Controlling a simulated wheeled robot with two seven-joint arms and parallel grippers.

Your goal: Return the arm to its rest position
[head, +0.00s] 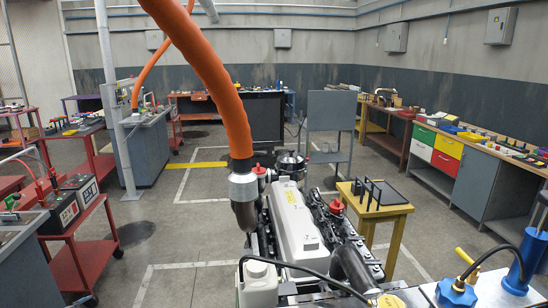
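Neither of my arms nor grippers shows in the head view. A diesel engine (298,225) with a long white valve cover stands straight ahead at the bottom centre. A thick orange hose (208,75) hangs from above, and its grey metal nozzle (243,187) ends at the left side of the engine. A white reservoir (258,283) and a black curved pipe (352,268) sit at the engine's near end. Red caps show on the engine.
A red cart (75,262) with batteries (75,190) stands left. A yellow stool (376,208) stands right of the engine. A grey bench with blue tools (457,293) fills the lower right. Workbenches line the right wall. Floor left of the engine is clear.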

